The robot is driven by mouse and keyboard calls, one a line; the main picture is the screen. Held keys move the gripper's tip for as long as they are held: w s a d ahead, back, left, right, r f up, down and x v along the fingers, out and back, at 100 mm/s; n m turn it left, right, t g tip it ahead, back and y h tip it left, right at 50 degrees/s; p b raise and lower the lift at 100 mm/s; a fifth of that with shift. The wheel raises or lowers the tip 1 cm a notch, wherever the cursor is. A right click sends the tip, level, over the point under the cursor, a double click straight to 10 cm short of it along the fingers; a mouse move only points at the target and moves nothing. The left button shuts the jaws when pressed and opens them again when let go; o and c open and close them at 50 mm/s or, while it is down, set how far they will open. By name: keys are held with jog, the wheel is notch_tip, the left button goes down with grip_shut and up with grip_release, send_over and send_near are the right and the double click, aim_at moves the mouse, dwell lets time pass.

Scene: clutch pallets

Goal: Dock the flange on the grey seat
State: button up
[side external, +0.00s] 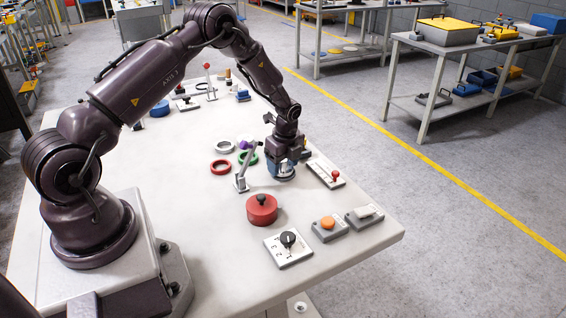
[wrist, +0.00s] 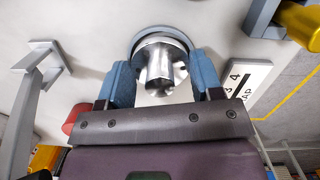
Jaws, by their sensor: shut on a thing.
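My gripper (wrist: 163,85) has two blue fingers, shut on a shiny metal flange (wrist: 158,62) with a stubby round boss. In the side view my gripper (side external: 281,169) is low over the table, pointing down. In the wrist view a round blue-grey rim (wrist: 180,33) shows around the far side of the metal part; it looks like the grey seat. The flange is over or in this rim; I cannot tell whether it is seated. In the side view the fingers hide the flange and most of what is under it.
A grey post with an angled arm (side external: 242,183) stands close left of my gripper. Red (side external: 214,171), green (side external: 241,158) and white rings lie behind it. A red lidded pot (side external: 261,212), a dial (side external: 288,250) and an orange button (side external: 328,225) are in front.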

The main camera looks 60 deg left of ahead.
jog(key=shift+f, duration=0.25)
jog(key=shift+r, duration=0.4)
jog(key=shift+r, duration=0.45)
jog(key=shift+f, duration=0.6)
dwell(1.2)
jog(key=shift+r, duration=0.6)
jog(key=shift+f, duration=0.8)
dwell(0.6)
jog(key=o, duration=0.8)
jog(key=shift+o, duration=0.2)
